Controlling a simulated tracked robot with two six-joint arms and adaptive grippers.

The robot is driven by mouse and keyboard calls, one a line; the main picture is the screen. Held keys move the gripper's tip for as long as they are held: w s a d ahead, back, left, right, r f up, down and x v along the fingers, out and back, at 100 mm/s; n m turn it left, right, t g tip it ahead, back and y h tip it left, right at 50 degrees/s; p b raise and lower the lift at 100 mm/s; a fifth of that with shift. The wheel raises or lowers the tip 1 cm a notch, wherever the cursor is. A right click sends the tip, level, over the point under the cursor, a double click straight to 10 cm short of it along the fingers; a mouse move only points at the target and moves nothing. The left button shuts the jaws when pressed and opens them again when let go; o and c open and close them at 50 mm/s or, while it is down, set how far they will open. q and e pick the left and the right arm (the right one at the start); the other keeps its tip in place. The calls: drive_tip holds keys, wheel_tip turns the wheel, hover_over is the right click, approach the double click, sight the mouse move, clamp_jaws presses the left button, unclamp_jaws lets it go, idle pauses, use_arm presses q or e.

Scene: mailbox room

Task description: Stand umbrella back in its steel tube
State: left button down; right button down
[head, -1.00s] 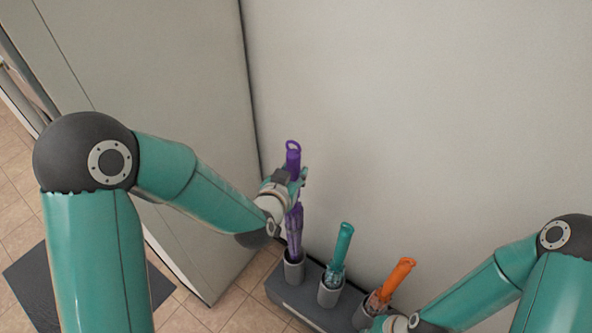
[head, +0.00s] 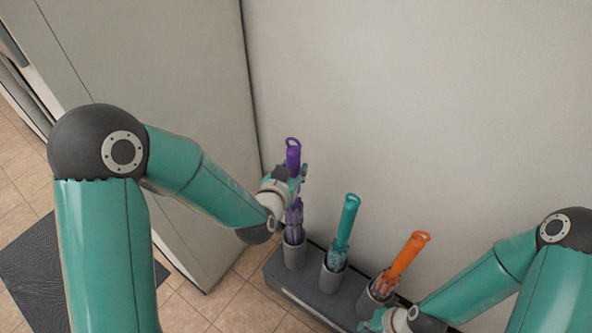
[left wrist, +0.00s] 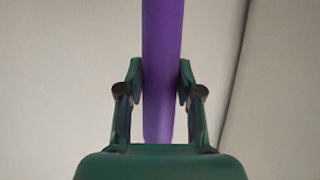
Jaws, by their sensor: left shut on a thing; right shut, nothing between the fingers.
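The purple umbrella (head: 292,155) is upright in the head view, ring handle at the top. Its folded lower part (head: 294,214) goes down into the mouth of the leftmost grey tube (head: 294,256); its tip is hidden inside. My left gripper (head: 297,178) is shut on the purple umbrella just below the handle. The left wrist view shows the purple shaft (left wrist: 162,70) between the two fingers. My right gripper (head: 372,322) is shut and empty low in the head view, close to the rightmost tube (head: 369,303).
A teal umbrella (head: 347,222) stands in the middle tube (head: 332,279), and an orange umbrella (head: 408,254) leans right in the rightmost tube. The tubes stand on a dark base (head: 310,291) by the wall. A cabinet side (head: 150,60) is on the left.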

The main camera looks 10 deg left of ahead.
sight(291, 159)
use_arm(q)
drive_tip(key=shift+f+b, duration=2.2)
drive_tip(key=shift+f, duration=0.25)
drive_tip(key=c, duration=0.7)
unclamp_jaws()
wheel_tip(291, 159, up, 10)
drive_tip(key=shift+f, duration=0.1)
